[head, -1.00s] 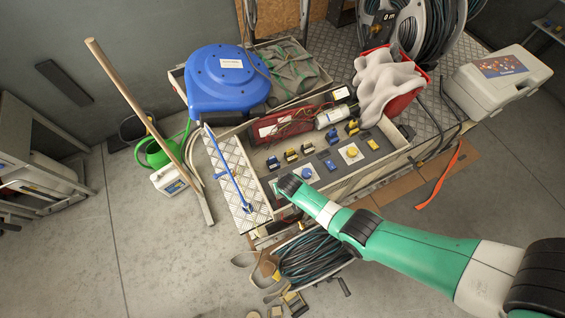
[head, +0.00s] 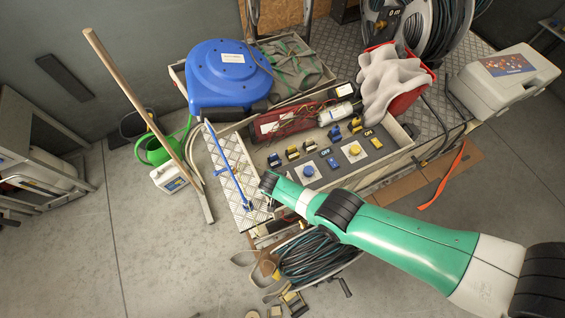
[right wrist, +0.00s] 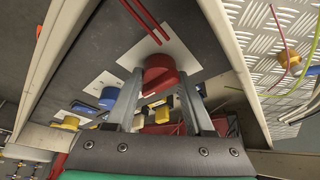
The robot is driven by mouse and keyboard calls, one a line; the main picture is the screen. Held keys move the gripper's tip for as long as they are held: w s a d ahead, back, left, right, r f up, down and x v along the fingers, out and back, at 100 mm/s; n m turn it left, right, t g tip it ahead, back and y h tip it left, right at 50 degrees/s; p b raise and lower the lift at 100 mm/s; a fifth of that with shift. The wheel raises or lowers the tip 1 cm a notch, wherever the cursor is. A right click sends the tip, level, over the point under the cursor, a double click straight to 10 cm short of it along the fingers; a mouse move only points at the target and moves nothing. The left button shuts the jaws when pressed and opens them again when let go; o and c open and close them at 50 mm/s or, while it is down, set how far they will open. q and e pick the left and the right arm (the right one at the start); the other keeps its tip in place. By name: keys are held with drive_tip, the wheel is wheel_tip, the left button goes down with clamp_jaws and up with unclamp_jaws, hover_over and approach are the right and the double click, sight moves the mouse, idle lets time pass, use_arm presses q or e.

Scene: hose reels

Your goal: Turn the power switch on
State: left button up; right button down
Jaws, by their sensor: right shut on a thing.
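A red knob (right wrist: 160,72) stands on a white plate (right wrist: 172,42) on the dark panel in the right wrist view. My right gripper (right wrist: 160,84) is shut on this knob, one finger on each side. In the head view the right gripper (head: 268,184) is at the panel's left end, and my arm hides the red knob. A blue knob (head: 308,171) and a yellow knob (head: 354,150) sit on white plates farther right. I cannot read which knob is labelled as the power switch. My left gripper is not in view.
A tray wall (head: 372,176) runs along the panel's front. A ribbed metal plate (head: 226,160) with a blue rod lies left. Small yellow and blue blocks (head: 292,154) stand behind the knobs.

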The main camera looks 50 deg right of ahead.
idle(0.4)
drive_tip(key=shift+c, duration=1.5)
unclamp_jaws()
drive_tip(key=p+v, duration=1.1)
drive_tip(key=p, duration=0.1)
drive_tip(key=shift+s+a+r, duration=0.15)
drive_tip(key=shift+a+r, duration=0.05)
drive_tip(key=shift+r, duration=0.05)
